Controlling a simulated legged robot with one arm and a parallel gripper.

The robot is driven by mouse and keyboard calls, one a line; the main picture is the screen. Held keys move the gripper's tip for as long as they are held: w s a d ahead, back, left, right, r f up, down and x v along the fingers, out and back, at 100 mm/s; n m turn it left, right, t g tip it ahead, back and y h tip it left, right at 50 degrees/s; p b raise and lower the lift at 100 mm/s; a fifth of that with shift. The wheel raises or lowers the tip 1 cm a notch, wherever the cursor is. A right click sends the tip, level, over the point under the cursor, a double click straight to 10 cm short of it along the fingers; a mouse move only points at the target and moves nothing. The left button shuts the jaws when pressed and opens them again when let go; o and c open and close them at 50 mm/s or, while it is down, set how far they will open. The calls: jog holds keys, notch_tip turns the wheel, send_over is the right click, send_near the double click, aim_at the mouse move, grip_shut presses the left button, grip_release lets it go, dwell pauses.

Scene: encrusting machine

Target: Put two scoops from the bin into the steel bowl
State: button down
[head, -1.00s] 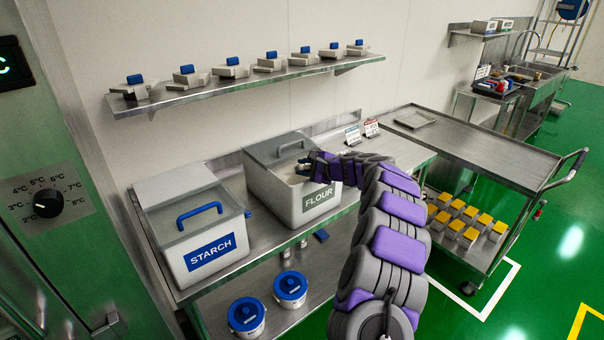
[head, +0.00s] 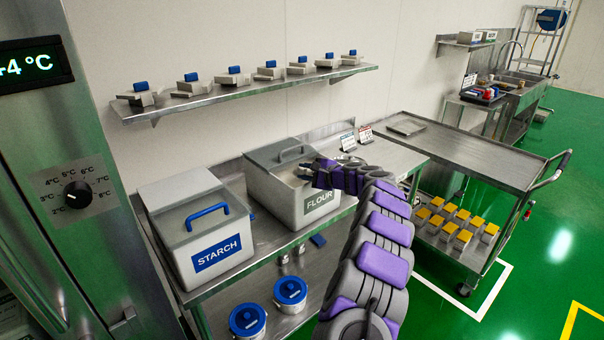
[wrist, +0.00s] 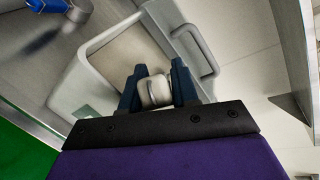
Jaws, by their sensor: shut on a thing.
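The flour bin (head: 290,205) is a light grey tub labelled FLOUR on the steel bench. A grey lid with a bar handle covers its back part, and the front part shows an open tan area. My gripper (head: 303,172) is over that open front part. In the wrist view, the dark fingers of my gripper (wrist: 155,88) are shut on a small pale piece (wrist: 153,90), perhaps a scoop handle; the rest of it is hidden. The wrist view also shows the bin's open area (wrist: 128,58). I cannot make out a steel bowl in either view.
A starch bin (head: 205,225) with a blue handle stands left of the flour bin. Two blue-lidded tubs (head: 290,292) are on the lower shelf. A wall shelf (head: 250,88) holds several blue-topped items. A steel cart (head: 470,150) stands to the right, with clear green floor beyond.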

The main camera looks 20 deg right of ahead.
jog(key=shift+d+r, duration=0.2)
jog(key=shift+r, duration=0.2)
jog(key=shift+s+d+r, duration=0.15)
jog(key=shift+d+r, duration=0.05)
jog(key=shift+r, duration=0.55)
jog(key=shift+s+a+r+t, duration=0.15)
jog(key=shift+a+r, duration=0.15)
jog(key=shift+r, duration=0.3)
jog(key=shift+w+a+r+t, duration=0.15)
jog(key=shift+a+r, duration=0.1)
jog(key=shift+r, duration=0.35)
jog(key=shift+s+d+r+n, duration=0.15)
jog(key=shift+s+r, duration=0.05)
jog(key=shift+r, duration=0.45)
jog(key=shift+s+d+r+n, duration=0.15)
jog(key=shift+r, duration=0.5)
jog(key=shift+s+a+r, duration=0.1)
jog(key=shift+a+r, duration=0.1)
jog(key=shift+r, duration=0.3)
jog(key=shift+a+r, duration=0.15)
jog(key=shift+r, duration=0.3)
jog(key=shift+d+t, duration=0.25)
jog(key=shift+t, duration=0.05)
jog(key=shift+a, duration=0.15)
jog(key=shift+s, duration=0.1)
